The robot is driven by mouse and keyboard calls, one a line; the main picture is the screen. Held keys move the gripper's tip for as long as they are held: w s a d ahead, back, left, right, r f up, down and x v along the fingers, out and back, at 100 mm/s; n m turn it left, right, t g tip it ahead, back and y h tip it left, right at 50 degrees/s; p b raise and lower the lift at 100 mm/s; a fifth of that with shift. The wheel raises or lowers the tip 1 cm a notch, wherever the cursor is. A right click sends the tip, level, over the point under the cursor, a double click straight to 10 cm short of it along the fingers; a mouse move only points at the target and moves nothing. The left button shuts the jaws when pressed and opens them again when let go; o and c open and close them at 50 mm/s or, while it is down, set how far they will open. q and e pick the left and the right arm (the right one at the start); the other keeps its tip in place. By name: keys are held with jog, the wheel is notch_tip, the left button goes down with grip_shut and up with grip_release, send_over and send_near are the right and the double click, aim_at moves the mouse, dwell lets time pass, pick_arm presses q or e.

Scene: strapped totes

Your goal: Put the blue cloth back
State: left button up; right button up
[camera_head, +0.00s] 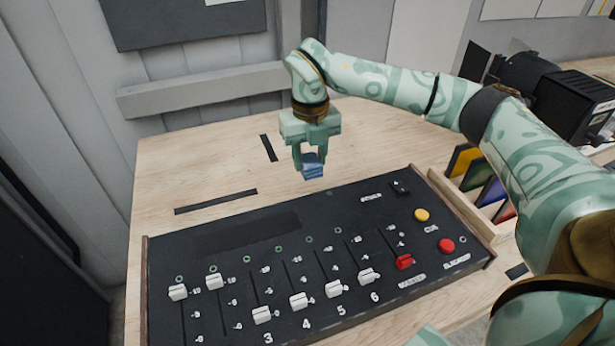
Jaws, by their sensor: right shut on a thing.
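The blue cloth (313,168) is a small folded blue piece between the fingers of my right gripper (310,164). The right gripper points down and is shut on it. It is near the back edge of the black control panel, over the wooden table (210,155). I cannot tell whether the cloth touches the table or hangs just above it. My left gripper is not in view.
Coloured cards (490,192) stand in a wooden rack at right. Black strips (215,201) mark the table. A black lamp-like device (560,95) stands behind.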

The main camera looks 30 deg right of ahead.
jog(key=w+f, duration=0.1)
jog(key=f, duration=0.1)
jog(key=w+d+f+b, duration=0.1)
jog(key=w+d+f, duration=0.1)
jog(key=f, duration=0.1)
jog(key=shift+w+f+b, duration=0.35)
jog(key=shift+w+b, duration=0.05)
notch_tip(320, 180, down, 3)
jog(key=shift+f+b, duration=0.15)
jog(key=shift+b, duration=0.5)
jog(key=o, duration=0.9)
notch_tip(320, 180, up, 12)
jog(key=p, duration=0.3)
jog(key=shift+r+p, duration=0.2)
jog(key=shift+p, duration=0.2)
